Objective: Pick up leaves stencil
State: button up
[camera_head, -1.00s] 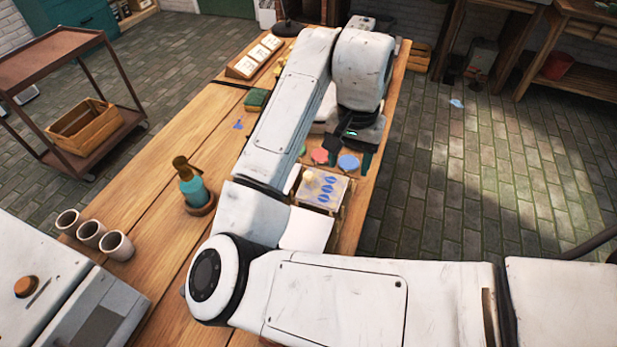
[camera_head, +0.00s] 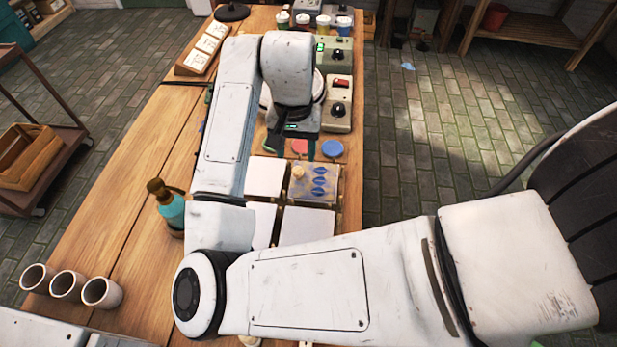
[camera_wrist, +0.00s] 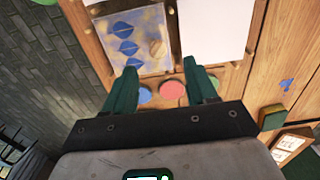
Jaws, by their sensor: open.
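The leaves stencil (camera_head: 301,189) is a thin translucent sheet with blue leaf shapes and a small round wooden knob. It lies flat on the far right of a group of white tiles. In the wrist view the leaves stencil (camera_wrist: 156,40) shows beyond the fingertips, its leaves in a row and the knob beside them. My gripper (camera_wrist: 165,78) has two dark green fingers, spread apart with nothing between them. In the head view my gripper (camera_head: 293,145) hangs beyond the stencil, near the coloured discs and partly hidden by my arm.
A red disc (camera_head: 298,146) and a blue disc (camera_head: 332,149) lie beyond the stencil. A white tile (camera_head: 265,176) lies left of it. Control boxes (camera_head: 341,105) stand farther back. A teal bottle (camera_head: 171,208) and several cups (camera_head: 102,292) stand at left.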

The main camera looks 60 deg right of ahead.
aim_at(297, 170)
jog(key=shift+s+a+f, duration=0.15)
jog(key=shift+f, duration=2.6)
grip_shut()
